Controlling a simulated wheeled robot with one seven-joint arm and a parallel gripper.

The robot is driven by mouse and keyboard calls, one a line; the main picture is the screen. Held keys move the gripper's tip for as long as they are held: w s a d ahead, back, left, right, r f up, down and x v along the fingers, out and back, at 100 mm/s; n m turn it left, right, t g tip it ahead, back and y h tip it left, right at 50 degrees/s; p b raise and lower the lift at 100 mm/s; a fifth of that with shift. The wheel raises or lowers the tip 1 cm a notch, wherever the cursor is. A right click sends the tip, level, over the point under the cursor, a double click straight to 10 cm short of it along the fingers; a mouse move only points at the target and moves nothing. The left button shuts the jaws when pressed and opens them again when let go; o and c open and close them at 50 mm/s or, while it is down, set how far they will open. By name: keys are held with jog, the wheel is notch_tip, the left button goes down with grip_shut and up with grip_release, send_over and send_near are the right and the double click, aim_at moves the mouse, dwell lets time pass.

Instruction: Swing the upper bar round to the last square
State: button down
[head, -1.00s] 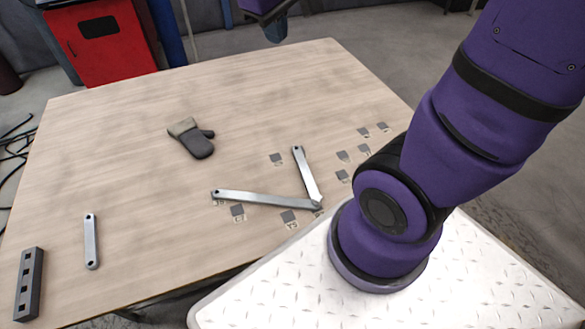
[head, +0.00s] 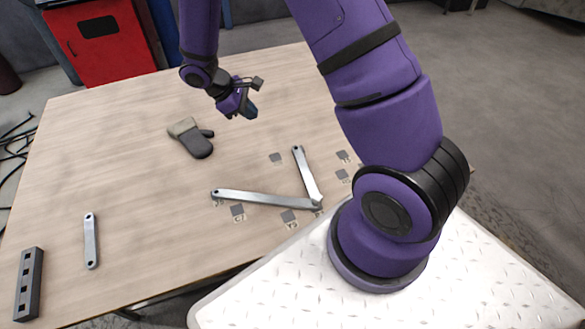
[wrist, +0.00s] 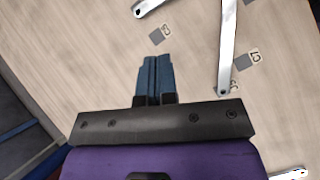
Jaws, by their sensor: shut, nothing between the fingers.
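Two galvanized bars meet at one end on the table near my base. The longer bar (head: 262,199) runs left from that joint, its free end by a grey square. The other bar (head: 306,174) points away from me; its free end also shows in the wrist view (wrist: 147,6). I cannot tell which lies on top. Labelled grey squares lie around them, one left of the joint (head: 237,211), one in front (head: 289,216), one beyond (head: 276,158). Others lie right (head: 342,156), some hidden by my arm. My gripper (head: 251,111) is shut and empty, above the table beyond the bars.
A grey oven mitt (head: 192,138) lies left of my gripper. A loose short bar (head: 91,241) and a dark block with square holes (head: 29,285) lie at the left. A red cabinet (head: 100,40) stands behind the table (head: 130,170). The table's middle left is clear.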

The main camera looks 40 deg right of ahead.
aim_at(300, 169)
notch_tip(300, 169, down, 18)
jog(key=s+n+g+h, duration=0.1)
jog(key=s+n+h, duration=0.1)
jog(key=n, duration=0.2)
jog(key=x, duration=0.9)
jog(key=shift+s+d+f, duration=0.1)
jog(key=shift+s+f, duration=0.05)
jog(key=shift+f, duration=0.2)
jog(key=shift+s+d, duration=0.25)
jog(key=shift+d, duration=0.3)
jog(key=shift+s+d, duration=0.2)
jog(key=shift+d, duration=0.3)
jog(key=shift+s+d, duration=0.35)
jog(key=shift+d, duration=0.4)
jog(key=shift+s+d, duration=0.4)
jog(key=shift+d, duration=0.35)
